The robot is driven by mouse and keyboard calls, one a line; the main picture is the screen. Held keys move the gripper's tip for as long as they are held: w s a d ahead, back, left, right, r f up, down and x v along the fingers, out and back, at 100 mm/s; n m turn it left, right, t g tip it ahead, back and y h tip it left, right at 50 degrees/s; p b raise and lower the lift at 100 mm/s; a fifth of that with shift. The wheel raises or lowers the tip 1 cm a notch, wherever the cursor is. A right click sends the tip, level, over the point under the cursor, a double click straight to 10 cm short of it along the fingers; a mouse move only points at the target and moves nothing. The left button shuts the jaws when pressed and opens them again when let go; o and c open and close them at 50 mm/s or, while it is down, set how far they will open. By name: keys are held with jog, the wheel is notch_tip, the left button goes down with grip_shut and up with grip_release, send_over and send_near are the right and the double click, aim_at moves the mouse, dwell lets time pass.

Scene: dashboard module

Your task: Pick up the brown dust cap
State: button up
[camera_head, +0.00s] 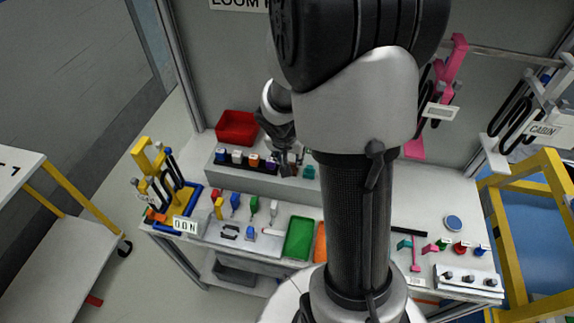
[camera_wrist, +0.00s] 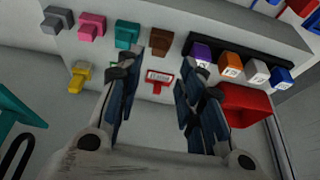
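The brown dust cap (camera_wrist: 159,41) is a small square block on the pale ledge in the wrist view, near the top centre. It sits between a teal cap (camera_wrist: 127,34) and the black rack (camera_wrist: 192,41). My gripper (camera_wrist: 160,80) is open and empty. Its two dark fingers stand left and right of the cap's column in the picture, with the cap beyond their tips.
Purple (camera_wrist: 202,54), orange (camera_wrist: 231,65), white and blue pieces stand in the rack. Pink (camera_wrist: 91,26), grey and yellow caps lie left. A red bin (camera_wrist: 245,106) is close to the right finger.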

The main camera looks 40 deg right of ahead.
aim_at(292, 164)
jog(key=b+x, duration=0.1)
jog(key=x, duration=0.3)
jog(key=shift+w+d+f, duration=0.1)
jog(key=shift+f, duration=0.05)
jog(key=b+x, duration=0.2)
jog(key=x, duration=0.3)
jog(key=shift+f+b, duration=0.1)
jog(key=shift+b, duration=0.2)
jog(key=shift+c, duration=0.6)
jog(key=shift+c, duration=1.2)
